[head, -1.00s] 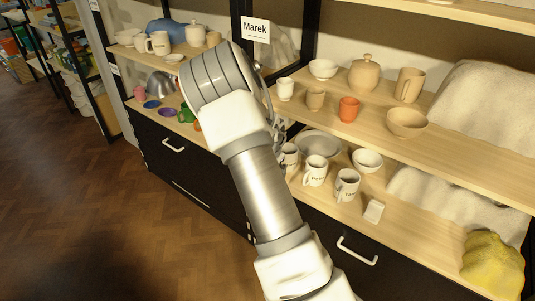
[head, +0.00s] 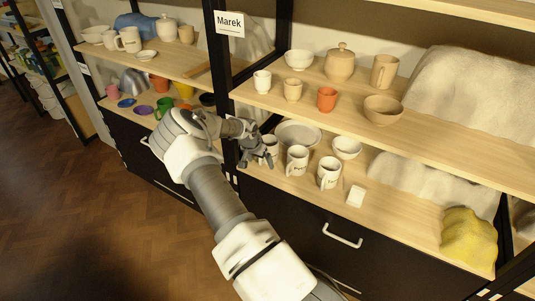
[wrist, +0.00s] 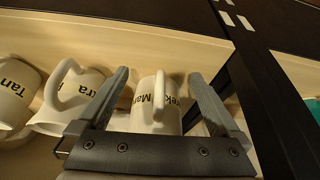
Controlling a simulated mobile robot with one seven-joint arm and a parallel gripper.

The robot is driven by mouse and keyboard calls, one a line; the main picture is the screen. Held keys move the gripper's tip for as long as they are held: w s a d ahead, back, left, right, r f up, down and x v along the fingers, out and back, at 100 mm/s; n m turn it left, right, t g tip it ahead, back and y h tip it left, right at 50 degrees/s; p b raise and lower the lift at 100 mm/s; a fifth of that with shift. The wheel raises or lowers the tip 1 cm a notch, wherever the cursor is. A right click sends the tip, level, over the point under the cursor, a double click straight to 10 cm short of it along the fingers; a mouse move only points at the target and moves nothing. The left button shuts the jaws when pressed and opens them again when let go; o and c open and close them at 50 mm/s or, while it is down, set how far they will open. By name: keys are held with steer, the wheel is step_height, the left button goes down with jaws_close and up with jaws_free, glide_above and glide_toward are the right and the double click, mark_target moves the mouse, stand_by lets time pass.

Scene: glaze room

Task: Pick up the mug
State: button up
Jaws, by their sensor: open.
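Three white mugs with dark lettering stand in a row on the lower shelf. The leftmost mug (head: 271,146) is partly hidden by my gripper (head: 259,160). In the wrist view a mug (wrist: 148,118) with upside-down lettering, seemingly "Marek", lies between my two open fingers (wrist: 158,77), its handle towards the camera's top. I cannot tell whether the fingers touch it. The middle mug (head: 297,160) also shows in the wrist view (wrist: 92,82), close beside one finger. The third mug (head: 329,173) stands farther right.
A dark shelf post (head: 222,100) rises just left of my gripper. The upper shelf (head: 430,135) with cups and bowls overhangs it. A plate (head: 298,133), a white bowl (head: 346,147) and a small white block (head: 356,196) share the lower shelf.

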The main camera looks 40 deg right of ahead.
steer(key=shift+w+d+b, duration=0.15)
steer(key=shift+w+d, duration=0.25)
steer(key=shift+d, duration=0.4)
steer(key=shift+w+d+b, duration=0.2)
steer(key=shift+w+d, duration=0.2)
steer(key=shift+d, duration=0.45)
steer(key=shift+w+d+b, duration=0.15)
steer(key=shift+w+d, duration=0.25)
steer(key=shift+d, duration=0.4)
steer(key=shift+w+d+f, duration=0.1)
steer(key=shift+f, duration=0.45)
steer(key=shift+c, duration=0.3)
steer(key=c, duration=1.2)
steer(key=shift+c, duration=0.2)
steer(key=shift+r, duration=0.15)
